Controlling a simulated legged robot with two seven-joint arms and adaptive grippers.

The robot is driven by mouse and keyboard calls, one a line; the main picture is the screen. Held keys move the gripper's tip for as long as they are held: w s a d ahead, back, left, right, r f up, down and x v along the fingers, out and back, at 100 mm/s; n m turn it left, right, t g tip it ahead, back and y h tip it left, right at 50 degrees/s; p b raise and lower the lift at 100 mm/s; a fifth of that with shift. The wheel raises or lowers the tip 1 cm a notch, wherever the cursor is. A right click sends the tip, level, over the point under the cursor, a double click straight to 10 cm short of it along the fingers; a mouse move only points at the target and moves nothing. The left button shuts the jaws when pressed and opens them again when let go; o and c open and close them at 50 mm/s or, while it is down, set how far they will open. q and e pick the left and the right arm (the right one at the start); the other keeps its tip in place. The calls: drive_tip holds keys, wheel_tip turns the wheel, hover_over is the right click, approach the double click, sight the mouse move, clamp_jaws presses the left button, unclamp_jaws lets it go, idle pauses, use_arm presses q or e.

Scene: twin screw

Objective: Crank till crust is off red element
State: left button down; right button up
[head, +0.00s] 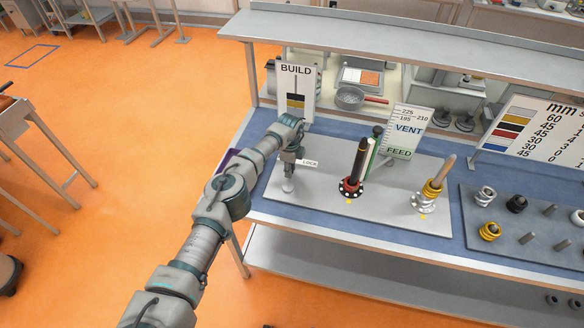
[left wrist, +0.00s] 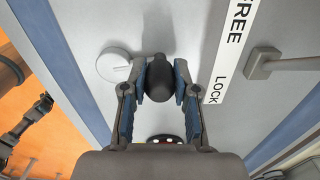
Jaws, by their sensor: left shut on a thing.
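My left gripper (head: 290,165) is over the left part of the grey plate (head: 310,192), beside the LOCK label (head: 309,163). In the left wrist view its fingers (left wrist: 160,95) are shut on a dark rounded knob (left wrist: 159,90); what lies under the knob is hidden. The red element (head: 350,187) is a red ring low on a dark upright rod (head: 359,160), to the right of the gripper. I cannot make out the crust clearly. A yellow element (head: 432,190) sits around a tilted, paler rod (head: 445,168) farther right. My right gripper is not in view.
A pale round knob (left wrist: 113,65) lies left of the fingers, the FREE/LOCK strip (left wrist: 228,50) right. Behind stand the BUILD sign (head: 296,88) and VENT/FEED gauge (head: 407,130). A grey peg board (head: 520,215) with several rings is at right. The plate's front is mostly clear.

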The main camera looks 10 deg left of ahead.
use_arm(q)
drive_tip(key=shift+w+a+r+n, duration=0.1)
drive_tip(key=shift+n, duration=0.2)
drive_tip(key=c, duration=1.1)
unclamp_jaws()
drive_tip(key=shift+c, duration=0.2)
drive_tip(key=shift+o, duration=1.3)
drive_tip(key=shift+w, duration=0.1)
wheel_tip(320, 180, up, 12)
drive_tip(key=shift+w+f, duration=0.1)
drive_tip(key=shift+f, duration=0.1)
